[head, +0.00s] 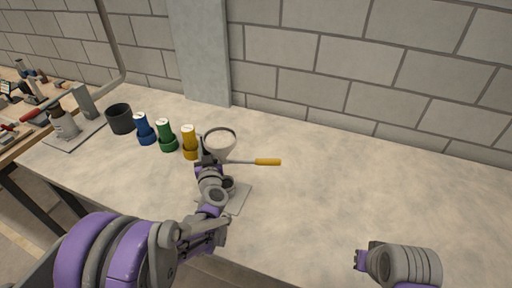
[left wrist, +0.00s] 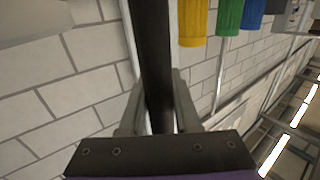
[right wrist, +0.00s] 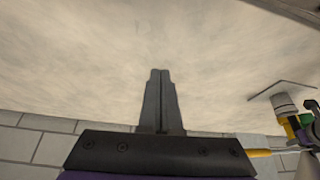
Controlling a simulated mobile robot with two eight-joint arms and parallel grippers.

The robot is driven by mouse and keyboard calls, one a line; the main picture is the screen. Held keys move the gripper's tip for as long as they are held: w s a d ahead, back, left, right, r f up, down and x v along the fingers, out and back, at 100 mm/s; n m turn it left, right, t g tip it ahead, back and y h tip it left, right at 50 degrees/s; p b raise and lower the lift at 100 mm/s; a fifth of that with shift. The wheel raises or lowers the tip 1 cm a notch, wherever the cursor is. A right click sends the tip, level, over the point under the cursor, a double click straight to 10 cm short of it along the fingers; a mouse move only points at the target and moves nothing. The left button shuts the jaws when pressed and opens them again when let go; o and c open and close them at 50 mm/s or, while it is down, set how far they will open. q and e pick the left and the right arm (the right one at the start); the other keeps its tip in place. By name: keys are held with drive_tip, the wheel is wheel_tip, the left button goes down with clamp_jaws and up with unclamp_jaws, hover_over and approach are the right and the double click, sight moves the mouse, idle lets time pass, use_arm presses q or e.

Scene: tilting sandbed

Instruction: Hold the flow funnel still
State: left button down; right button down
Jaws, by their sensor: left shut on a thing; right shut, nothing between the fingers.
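The flow funnel (head: 220,146) is a pale cone with a dark rim, standing above a flat light base plate (head: 240,202) near the table's middle left. A rod with a yellow handle (head: 268,162) sticks out to its right. My left gripper (head: 205,158) is beside the funnel's left side. In the left wrist view its fingers (left wrist: 158,100) are shut on a dark upright bar (left wrist: 152,45); the arm hides how the bar joins the funnel. My right gripper (head: 360,259) is shut and empty over the front right; its fingers (right wrist: 159,75) touch each other.
Yellow (head: 190,143), green (head: 167,136) and blue (head: 145,130) containers stand in a row left of the funnel, with a black cup (head: 120,119) beyond them. A grey plate with a bottle (head: 65,125) is at the far left. The table's right half is clear.

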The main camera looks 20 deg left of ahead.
drive_tip(key=w+a+r, duration=0.6)
drive_tip(key=w+r, duration=0.3)
drive_tip(key=w, duration=0.1)
wheel_tip(320, 180, up, 11)
drive_tip(key=n+g, duration=0.1)
drive_tip(key=n, duration=0.2)
hover_over(254, 161)
drive_tip(key=w+d, duration=0.2)
drive_tip(key=d, duration=0.1)
drive_tip(key=shift+w+d+r+y, duration=0.1)
drive_tip(key=shift+w+d+y, duration=0.15)
drive_tip(key=shift+y, duration=0.15)
wheel_tip(254, 161, down, 12)
drive_tip(key=shift+r, duration=0.15)
drive_tip(key=shift+s, duration=0.1)
